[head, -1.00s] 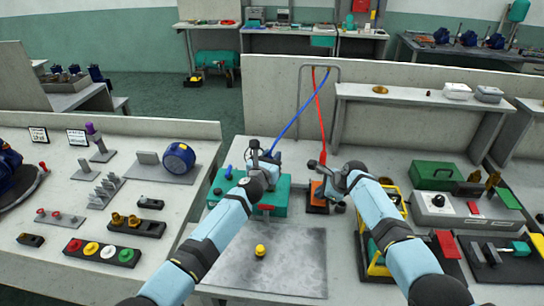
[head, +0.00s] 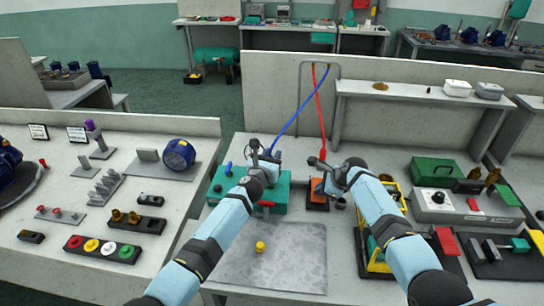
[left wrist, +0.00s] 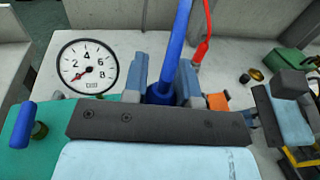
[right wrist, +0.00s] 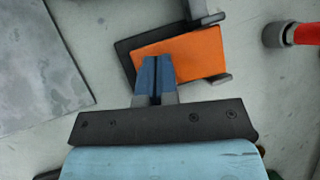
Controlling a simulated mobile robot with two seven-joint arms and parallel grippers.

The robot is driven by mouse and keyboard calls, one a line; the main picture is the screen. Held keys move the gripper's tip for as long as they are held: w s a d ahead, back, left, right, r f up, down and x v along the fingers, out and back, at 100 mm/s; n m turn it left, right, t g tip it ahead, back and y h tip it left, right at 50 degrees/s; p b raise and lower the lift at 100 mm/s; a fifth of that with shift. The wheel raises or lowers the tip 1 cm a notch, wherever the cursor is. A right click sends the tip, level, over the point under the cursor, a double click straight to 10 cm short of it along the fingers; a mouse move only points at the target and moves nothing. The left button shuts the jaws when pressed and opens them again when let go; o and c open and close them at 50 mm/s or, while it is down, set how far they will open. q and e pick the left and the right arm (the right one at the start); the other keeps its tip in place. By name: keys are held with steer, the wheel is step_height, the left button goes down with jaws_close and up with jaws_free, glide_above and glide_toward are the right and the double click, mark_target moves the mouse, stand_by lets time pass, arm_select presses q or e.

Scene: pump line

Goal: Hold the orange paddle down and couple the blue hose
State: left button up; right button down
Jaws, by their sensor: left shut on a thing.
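The blue hose (head: 296,119) runs down from a metal frame to my left gripper (head: 262,155), above the teal unit (head: 280,199). In the left wrist view its thick blue end (left wrist: 161,91) stands between the two grey-blue fingers, which are shut on it. Whether the hose end is seated cannot be seen. The orange paddle (head: 318,192) is on a dark base right of the teal unit. My right gripper (right wrist: 155,66) is shut, with its fingertips over the paddle's plate (right wrist: 193,55) in the right wrist view. Contact and how far the paddle is down are unclear.
A red hose (head: 320,115) hangs behind my right gripper. A round gauge (left wrist: 88,66) and a blue handle (left wrist: 22,120) are beside the left gripper. A yellow frame (head: 378,262) stands right of the paddle. A grey plate (head: 295,262) lies in front, mostly clear.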

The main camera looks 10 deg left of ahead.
arm_select(q)
steer(key=shift+f, duration=0.7)
arm_select(e)
steer(key=shift+f, duration=0.15)
stand_by(0.4)
arm_select(q)
steer(key=o, duration=1.3)
steer(key=shift+w+a+r, duration=0.1)
steer(key=shift+w+r, duration=0.05)
steer(key=shift+r, duration=3.35)
arm_select(e)
steer(key=shift+s, duration=0.1)
